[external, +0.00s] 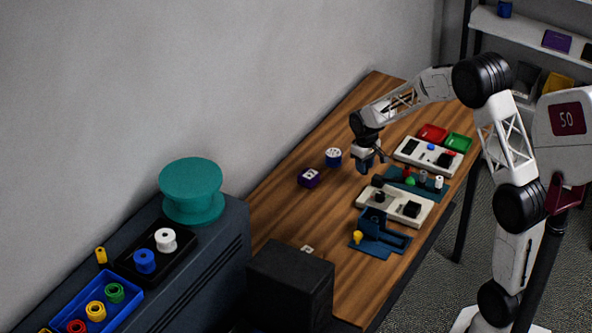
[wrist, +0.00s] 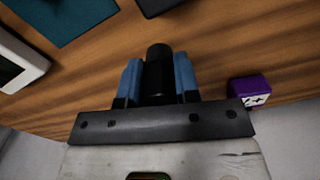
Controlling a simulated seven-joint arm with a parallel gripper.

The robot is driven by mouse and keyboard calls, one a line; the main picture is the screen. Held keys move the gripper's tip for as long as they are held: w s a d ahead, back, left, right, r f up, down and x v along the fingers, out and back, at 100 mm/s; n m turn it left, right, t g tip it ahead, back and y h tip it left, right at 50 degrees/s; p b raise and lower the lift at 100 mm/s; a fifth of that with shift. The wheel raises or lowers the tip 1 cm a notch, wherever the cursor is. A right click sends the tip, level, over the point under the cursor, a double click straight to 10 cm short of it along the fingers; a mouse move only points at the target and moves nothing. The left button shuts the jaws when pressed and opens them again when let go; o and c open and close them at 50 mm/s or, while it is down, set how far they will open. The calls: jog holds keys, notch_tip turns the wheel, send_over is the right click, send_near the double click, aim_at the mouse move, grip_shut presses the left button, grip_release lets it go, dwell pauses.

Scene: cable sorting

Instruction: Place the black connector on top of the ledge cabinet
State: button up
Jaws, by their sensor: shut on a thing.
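My gripper (external: 366,164) is above the wooden table, near the boards. In the wrist view its two blue fingers (wrist: 158,80) are shut on the black connector (wrist: 158,68), a dark cylinder that sticks out past the fingertips. In the external view I cannot clearly make out the connector at the gripper. The ledge cabinet (external: 225,262) is dark blue-grey and stands at the lower left against the wall, well apart from my gripper. Its top holds a teal spool (external: 192,190), a black tray with a white and a blue spool, and a blue bin with coloured rings.
A black box (external: 290,284) stands in front of the cabinet. The table's left middle is mostly clear.

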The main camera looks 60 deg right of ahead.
jog(key=shift+f, duration=1.85)
jog(key=shift+f, duration=0.1)
jog(key=o, duration=0.9)
jog(key=shift+o, duration=0.2)
notch_tip(320, 180, up, 12)
jog(key=shift+r, duration=0.15)
